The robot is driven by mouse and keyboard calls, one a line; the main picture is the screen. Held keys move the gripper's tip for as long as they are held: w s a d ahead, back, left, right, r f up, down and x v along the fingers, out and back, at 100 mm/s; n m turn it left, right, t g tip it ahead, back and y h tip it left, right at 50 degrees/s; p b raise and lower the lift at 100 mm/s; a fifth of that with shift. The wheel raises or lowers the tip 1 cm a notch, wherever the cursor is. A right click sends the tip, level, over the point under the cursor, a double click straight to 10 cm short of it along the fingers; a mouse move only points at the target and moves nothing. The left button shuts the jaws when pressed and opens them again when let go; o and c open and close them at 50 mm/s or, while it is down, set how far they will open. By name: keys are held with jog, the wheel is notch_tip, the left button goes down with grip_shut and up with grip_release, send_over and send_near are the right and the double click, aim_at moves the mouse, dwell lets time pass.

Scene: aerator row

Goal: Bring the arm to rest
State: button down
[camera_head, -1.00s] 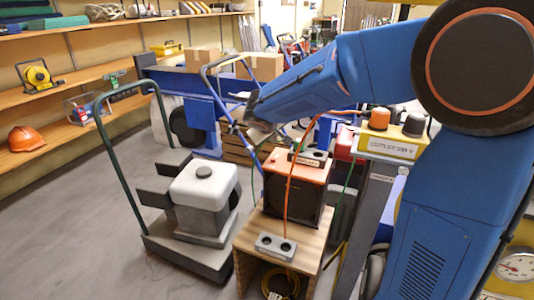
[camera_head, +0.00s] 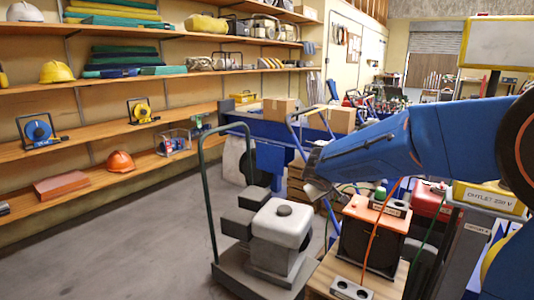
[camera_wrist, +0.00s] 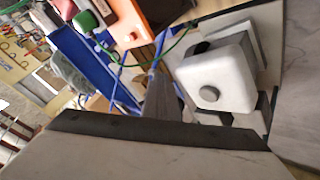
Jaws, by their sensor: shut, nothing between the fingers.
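My gripper (camera_head: 316,188) is at the end of my blue arm, which reaches in from the right in the head view. Its jaws are shut and empty. It hangs in the air near the white-topped grey unit (camera_head: 282,222) and the orange-topped dark box (camera_head: 372,232); whether it touches either cannot be told. In the wrist view a grey finger-like part (camera_wrist: 160,100) shows in the middle, with the white-topped unit (camera_wrist: 215,85) to its right and the orange box top (camera_wrist: 130,22) above. Fine detail of the fingertips is too small to see.
A green-handled cart (camera_head: 205,180) carries the grey unit. A wooden stand (camera_head: 325,280) bears the orange-topped box, with an orange hose and a socket block (camera_head: 350,289). A yellow outlet box (camera_head: 488,198) stands right. Shelves (camera_head: 90,185) line the left wall. The floor at left is clear.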

jog(key=s+d+r+m+g, duration=0.1)
jog(key=s+d, duration=0.4)
jog(key=s, duration=0.5)
jog(key=s+d+r+m+g, duration=0.15)
jog(key=s+d, duration=0.25)
jog(key=s, duration=0.6)
jog(key=s+f+m+y, duration=0.1)
jog(key=s+f+y, duration=0.1)
jog(key=s, duration=0.9)
jog(key=s+a+f+g+y, duration=0.1)
jog(key=s+f, duration=0.2)
jog(key=s, duration=0.8)
jog(key=shift+a+m+y, duration=0.25)
jog(key=shift+m+y, duration=0.1)
jog(key=shift+y, duration=0.05)
